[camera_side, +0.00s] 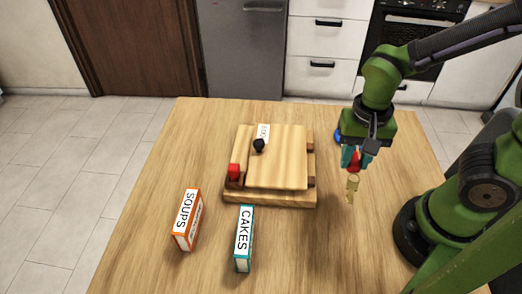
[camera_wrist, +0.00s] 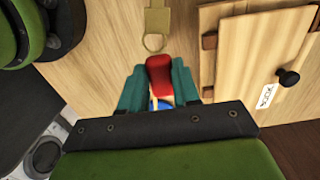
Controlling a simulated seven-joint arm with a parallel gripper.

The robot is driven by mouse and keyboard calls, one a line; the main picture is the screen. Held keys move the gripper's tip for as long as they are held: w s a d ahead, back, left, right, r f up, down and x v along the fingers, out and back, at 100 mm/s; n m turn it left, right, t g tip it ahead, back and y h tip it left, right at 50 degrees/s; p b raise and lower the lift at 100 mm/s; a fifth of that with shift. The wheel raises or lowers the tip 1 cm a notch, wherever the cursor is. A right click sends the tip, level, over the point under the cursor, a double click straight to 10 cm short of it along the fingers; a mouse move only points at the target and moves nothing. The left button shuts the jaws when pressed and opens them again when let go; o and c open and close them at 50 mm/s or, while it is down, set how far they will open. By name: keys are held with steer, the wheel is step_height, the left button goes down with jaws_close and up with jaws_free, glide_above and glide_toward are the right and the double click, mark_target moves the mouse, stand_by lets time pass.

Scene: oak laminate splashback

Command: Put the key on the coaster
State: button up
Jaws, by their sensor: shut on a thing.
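My gripper (camera_side: 354,158) is above the right part of the table, shut on a red piece (camera_wrist: 159,70) that shows between its teal fingers. A tan, flat thing with a ring at one end, which looks like the key (camera_wrist: 157,20), lies just beyond the red piece in the wrist view. The side view shows it below the fingers (camera_side: 352,187). I cannot tell whether it joins the red piece. A blue thing, possibly the coaster (camera_side: 338,136), shows partly behind my gripper; only a sliver shows in the wrist view.
SOUPS (camera_side: 187,219) and CAKES (camera_side: 244,239) boxes stand nearer the front.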

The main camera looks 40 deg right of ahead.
steer(key=shift+s+d, duration=0.2)
steer(key=shift+s, duration=0.15)
steer(key=shift+s+d+f, duration=0.1)
steer(key=shift+d, duration=0.25)
steer(key=w+d+f+m, duration=0.1)
steer(key=w+d+m, duration=0.35)
steer(key=d, duration=0.45)
steer(key=w+d+m, duration=0.4)
steer(key=w+d, duration=0.2)
steer(key=d, duration=0.2)
steer(key=f, duration=0.7)
steer(key=shift+w+d+f, duration=0.25)
steer(key=shift+w+f, duration=0.1)
steer(key=shift+w, duration=0.05)
steer(key=shift+f, duration=0.1)
steer(key=o, duration=1)
steer(key=shift+o, duration=0.2)
